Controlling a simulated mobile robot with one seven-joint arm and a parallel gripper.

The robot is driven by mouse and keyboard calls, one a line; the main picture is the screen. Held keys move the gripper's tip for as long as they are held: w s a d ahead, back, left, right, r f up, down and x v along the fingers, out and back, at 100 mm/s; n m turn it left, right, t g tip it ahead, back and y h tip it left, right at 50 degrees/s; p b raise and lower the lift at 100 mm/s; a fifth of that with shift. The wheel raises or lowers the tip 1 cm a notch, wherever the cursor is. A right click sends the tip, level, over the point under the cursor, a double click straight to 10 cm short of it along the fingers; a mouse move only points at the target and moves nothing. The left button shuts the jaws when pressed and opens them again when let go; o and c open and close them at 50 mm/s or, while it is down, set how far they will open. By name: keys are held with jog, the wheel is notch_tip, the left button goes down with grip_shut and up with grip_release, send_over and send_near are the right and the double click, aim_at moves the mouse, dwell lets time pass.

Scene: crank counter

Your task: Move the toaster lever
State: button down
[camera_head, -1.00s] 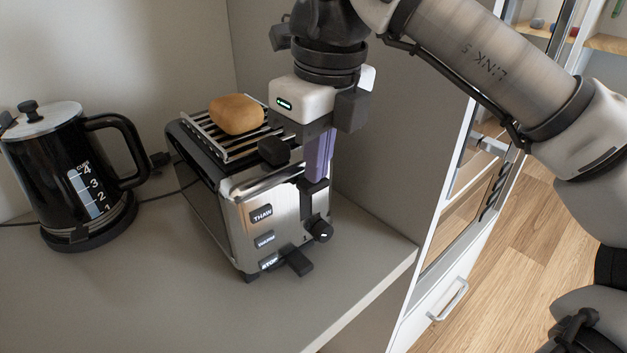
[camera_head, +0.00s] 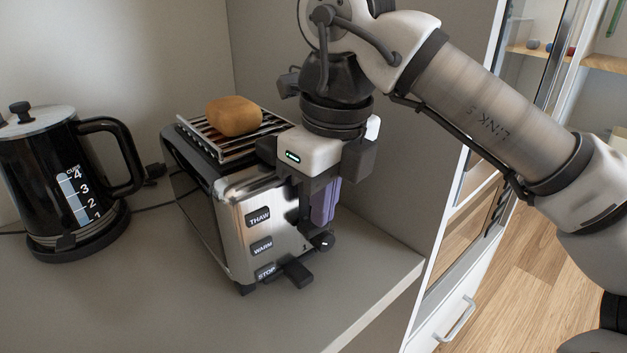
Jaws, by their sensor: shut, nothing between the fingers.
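The toaster (camera_head: 235,205) is a silver and black box on the counter, with a bread roll (camera_head: 234,116) on the rack (camera_head: 205,135) on its top. Its front face carries buttons marked THAW, WARM and STOP, a round dark knob (camera_head: 323,241) and a dark tab (camera_head: 298,274) low down. My gripper (camera_head: 322,222) points down at the toaster's front, with its purple fingers shut and empty just above the knob. The lever is mostly or wholly hidden behind my gripper. I cannot tell its height or whether the fingers touch it.
A black kettle (camera_head: 55,190) with a cup scale stands on the counter to the left, its cord running behind. A grey wall panel (camera_head: 385,130) stands close to the right of my gripper. The counter (camera_head: 170,300) in front of the toaster is clear.

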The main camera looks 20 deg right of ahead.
jog(key=shift+s+d+r, duration=0.2)
jog(key=shift+s+d, duration=0.05)
jog(key=shift+s, duration=0.25)
jog(key=shift+s+d+r, duration=0.2)
jog(key=shift+s+d, duration=0.05)
jog(key=shift+s, duration=0.2)
jog(key=shift+r, duration=0.1)
notch_tip(320, 180, up, 14)
jog(key=s+p, duration=0.1)
jog(key=p, duration=1.1)
jog(key=shift+d+f, duration=0.25)
jog(key=shift+d, duration=0.05)
jog(key=shift+s, duration=0.1)
